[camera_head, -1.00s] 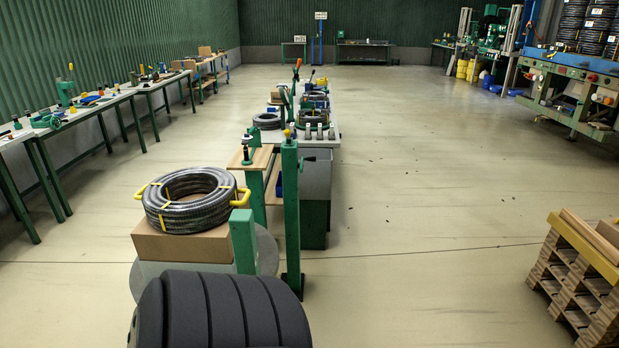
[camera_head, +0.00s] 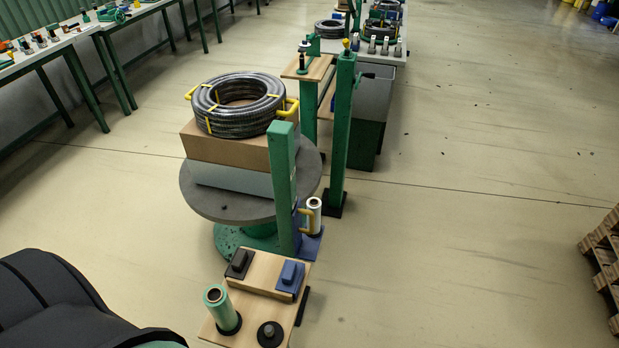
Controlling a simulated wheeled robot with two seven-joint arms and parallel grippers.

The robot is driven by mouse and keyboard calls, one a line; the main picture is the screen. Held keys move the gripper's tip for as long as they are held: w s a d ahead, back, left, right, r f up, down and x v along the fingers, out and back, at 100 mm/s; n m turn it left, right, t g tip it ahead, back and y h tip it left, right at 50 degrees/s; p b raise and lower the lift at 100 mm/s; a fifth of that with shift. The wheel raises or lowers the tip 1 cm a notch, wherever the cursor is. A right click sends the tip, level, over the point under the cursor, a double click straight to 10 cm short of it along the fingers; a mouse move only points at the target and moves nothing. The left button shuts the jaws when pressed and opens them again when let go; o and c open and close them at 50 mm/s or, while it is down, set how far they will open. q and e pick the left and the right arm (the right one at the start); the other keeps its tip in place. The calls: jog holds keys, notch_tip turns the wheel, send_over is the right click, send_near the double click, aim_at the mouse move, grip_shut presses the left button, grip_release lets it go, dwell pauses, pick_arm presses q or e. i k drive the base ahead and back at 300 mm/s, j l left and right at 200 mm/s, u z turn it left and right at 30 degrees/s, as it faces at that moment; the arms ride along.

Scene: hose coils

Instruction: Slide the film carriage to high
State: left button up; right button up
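A film carriage (camera_head: 312,244), blue with a yellow handle, sits low beside a green upright mast (camera_head: 284,185). It holds an upright white film roll (camera_head: 314,216). The mast partly hides the carriage, and I see no readable height marks. A coiled dark hose (camera_head: 238,122) with yellow ties and handles lies on a brown box (camera_head: 215,152) upon a grey round turntable (camera_head: 230,208), just left of the mast. Neither of my grippers is in view.
A wooden board in front (camera_head: 262,272) bears a black block, a blue block, a green roll (camera_head: 217,303) and a black knob. A second green post (camera_head: 341,130) and a hose-laden bench (camera_head: 400,45) stand behind. Floor at right is clear up to a pallet (camera_head: 606,262).

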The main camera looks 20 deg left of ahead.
aim_at(307, 245)
jog(key=u, duration=0.85)
jog(key=l+z, duration=0.1)
jog(key=l, duration=0.35)
